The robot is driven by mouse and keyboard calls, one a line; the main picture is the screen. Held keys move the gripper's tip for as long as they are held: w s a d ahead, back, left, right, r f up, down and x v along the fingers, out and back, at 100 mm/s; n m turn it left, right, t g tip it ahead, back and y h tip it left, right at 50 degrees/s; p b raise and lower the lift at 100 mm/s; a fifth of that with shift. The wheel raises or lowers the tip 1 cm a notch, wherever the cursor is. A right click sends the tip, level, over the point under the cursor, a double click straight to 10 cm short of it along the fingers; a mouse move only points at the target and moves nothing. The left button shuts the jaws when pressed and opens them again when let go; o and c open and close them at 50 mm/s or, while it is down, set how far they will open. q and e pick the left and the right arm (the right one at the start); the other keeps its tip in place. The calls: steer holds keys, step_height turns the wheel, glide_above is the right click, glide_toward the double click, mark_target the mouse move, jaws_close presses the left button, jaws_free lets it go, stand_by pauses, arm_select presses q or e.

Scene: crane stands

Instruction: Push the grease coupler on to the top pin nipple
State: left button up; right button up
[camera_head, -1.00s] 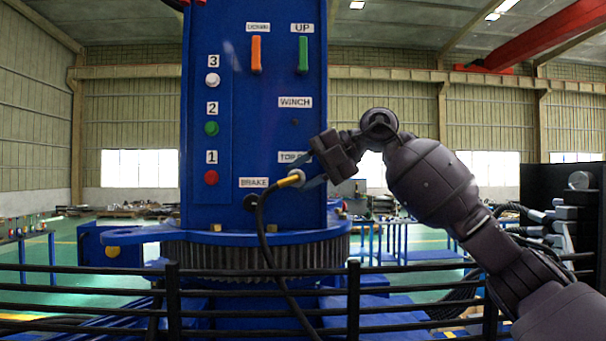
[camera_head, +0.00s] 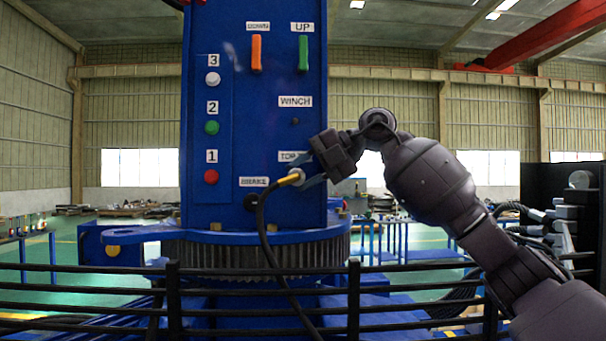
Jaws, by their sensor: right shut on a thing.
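The grease coupler (camera_head: 290,179) has a yellow sleeve and a black hose (camera_head: 262,222) hanging from its left end. My right gripper (camera_head: 303,177) is shut on the coupler and holds it in front of the lower right of the blue column (camera_head: 258,130). The label reading "TOP" (camera_head: 289,157) is just above it, its right part covered by my gripper. The top pin nipple is hidden behind the gripper and coupler, so I cannot tell whether they touch. My left gripper is not in view.
A "BRAKE" label (camera_head: 254,182) and a dark round port (camera_head: 250,202) sit left of the coupler. A "WINCH" label (camera_head: 295,101) is above. The hose passes over the railings.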

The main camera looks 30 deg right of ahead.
steer(key=shift+w+d, duration=0.2)
steer(key=shift+w, duration=0.25)
steer(key=o, duration=1.1)
steer(key=shift+c, duration=0.2)
steer(key=shift+d, duration=0.1)
steer(key=shift+v, duration=2.45)
steer(key=v, duration=1.1)
steer(key=shift+b, duration=0.4)
steer(key=shift+f, duration=0.15)
